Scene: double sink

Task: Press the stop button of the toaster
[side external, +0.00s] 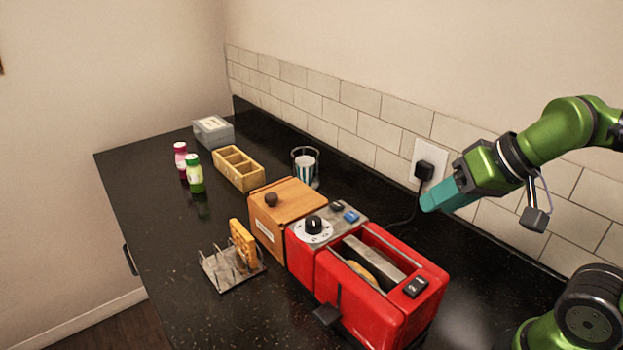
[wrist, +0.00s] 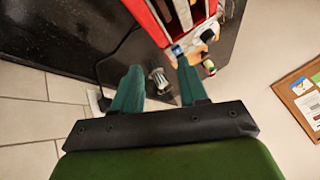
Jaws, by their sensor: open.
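The red toaster (side external: 400,315) stands on the counter, with bread in its slot and a dial (side external: 314,225) on its grey panel. A blue button (side external: 351,217) and a black button (side external: 337,205) sit on that panel. A black switch (side external: 415,287) is at the near end. I cannot read which is the stop button. My gripper (side external: 428,203) has teal fingers and is raised behind and to the right of the panel, apart from the toaster. In the wrist view my gripper (wrist: 159,66) is open and empty, and the toaster (wrist: 149,18) is at the top.
A wooden box (side external: 290,200) adjoins the toaster. A toast rack (side external: 225,275) is in front, and a glass (side external: 305,165) behind. A wooden tray (side external: 238,180), bottles (side external: 194,175) and a grey box (side external: 213,132) stand farther back. A plugged cord (side external: 424,171) is by the wall.

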